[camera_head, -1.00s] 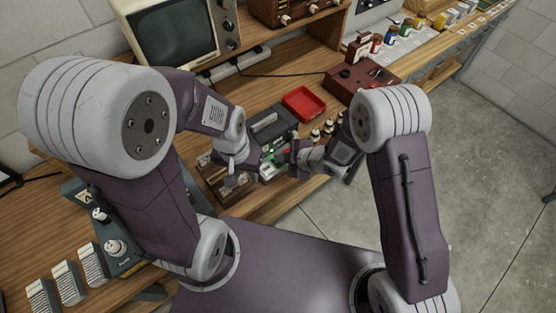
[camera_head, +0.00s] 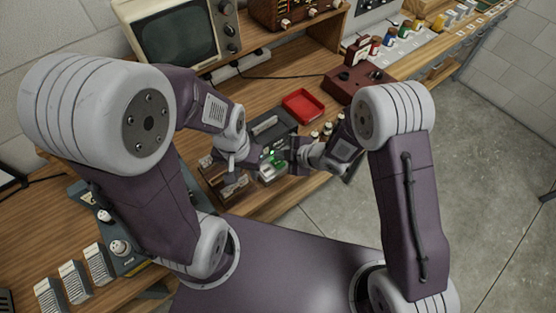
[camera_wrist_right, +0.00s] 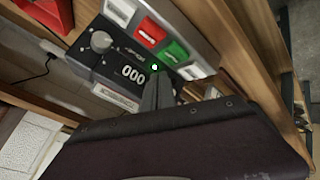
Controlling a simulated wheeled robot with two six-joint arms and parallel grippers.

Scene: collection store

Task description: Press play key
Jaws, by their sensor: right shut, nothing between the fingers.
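A dark tape recorder (camera_head: 264,124) sits on the bench. In the right wrist view the recorder (camera_wrist_right: 103,62) shows a counter reading 000, a knob, a small lit green lamp and a row of keys: a red key (camera_wrist_right: 148,31), a green key (camera_wrist_right: 173,51) and pale keys at both ends. The key lettering is too small to read surely. My right gripper (camera_wrist_right: 158,84) is shut and empty, its fingertips over the recorder's face close to the lamp and the green key; contact cannot be told. My left gripper (camera_head: 236,172) is beside the recorder, its fingers unclear.
A red tray (camera_head: 304,105) lies behind the recorder. A wooden rack (camera_head: 212,172) is under my left gripper. Small bottles (camera_head: 327,130) stand right of the recorder, a dark red box (camera_head: 358,82) farther back. A monitor (camera_head: 176,35) stands at the back left.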

